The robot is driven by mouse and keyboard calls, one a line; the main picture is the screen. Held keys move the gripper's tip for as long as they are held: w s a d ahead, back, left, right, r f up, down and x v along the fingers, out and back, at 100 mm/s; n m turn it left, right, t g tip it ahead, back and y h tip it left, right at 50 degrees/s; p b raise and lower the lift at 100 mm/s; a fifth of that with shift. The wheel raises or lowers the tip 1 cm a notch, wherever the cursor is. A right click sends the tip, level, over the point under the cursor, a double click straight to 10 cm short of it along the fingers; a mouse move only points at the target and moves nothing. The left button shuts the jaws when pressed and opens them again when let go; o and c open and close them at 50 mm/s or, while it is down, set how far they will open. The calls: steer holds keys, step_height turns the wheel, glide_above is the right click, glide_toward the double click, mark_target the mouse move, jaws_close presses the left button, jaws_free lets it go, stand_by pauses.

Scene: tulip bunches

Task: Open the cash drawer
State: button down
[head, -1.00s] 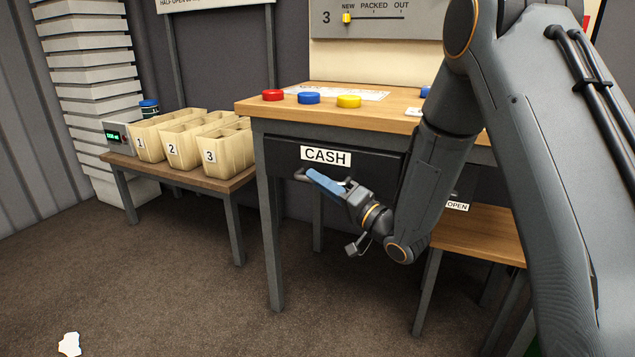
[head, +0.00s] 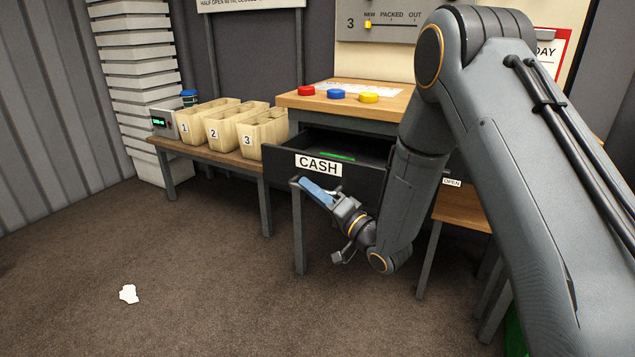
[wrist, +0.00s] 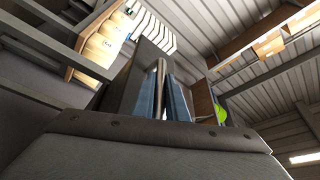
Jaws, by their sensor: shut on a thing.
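The cash drawer (head: 368,182) is dark, with a white CASH label (head: 318,165) on its front. It stands pulled out from under the wooden table top (head: 352,104), and something green shows inside it. My gripper (head: 312,188) is at the drawer front, just below the label, with its blue fingers shut on the drawer's bar handle (head: 296,184). In the wrist view the blue fingers (wrist: 162,98) stand on both sides of the metal handle bar (wrist: 159,85). My arm hides the right part of the drawer front.
Paper bins numbered 1, 2 and 3 (head: 232,128) stand on a low bench (head: 215,160) at left. Red, blue and yellow discs (head: 338,93) lie on the table top. A white scrap (head: 128,293) lies on the otherwise open floor at front left.

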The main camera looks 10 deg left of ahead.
steer(key=shift+s+a, duration=0.15)
steer(key=shift+s, duration=0.75)
steer(key=c, duration=1.8)
jaws_free()
steer(key=shift+o, duration=0.2)
steer(key=shift+a, duration=0.1)
steer(key=p+v, duration=0.1)
steer(key=v, duration=0.6)
steer(key=shift+s+d+f+p, duration=0.15)
steer(key=shift+s+d+p, duration=0.1)
steer(key=shift+d+p, duration=0.1)
steer(key=shift+a, duration=0.1)
